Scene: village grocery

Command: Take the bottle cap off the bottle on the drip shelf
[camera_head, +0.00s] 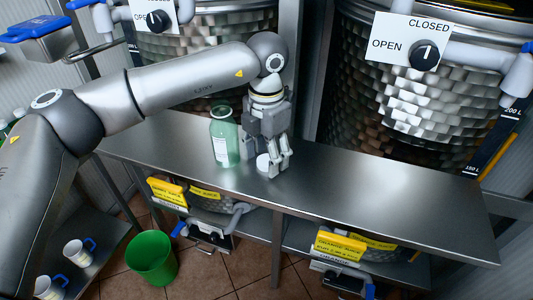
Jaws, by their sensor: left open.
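A green see-through bottle (223,143) with a white label stands upright on the steel drip shelf (370,190). Its rim at the top looks bare, with no cap visible on it. A small white round thing (263,161), which looks like the bottle cap, is low at the shelf beside the bottle's right side. My left gripper (276,168) points down just right of the bottle, open, with its fingertips close to this white thing. I cannot tell whether they touch it. My right gripper is not in view.
Large metal vats (395,100) with OPEN/CLOSED valve signs stand behind the shelf. Below are yellow-labelled taps (340,245), a green bucket (151,257) on the tiled floor and white mugs with blue handles (78,252) at the lower left. The shelf's right half is clear.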

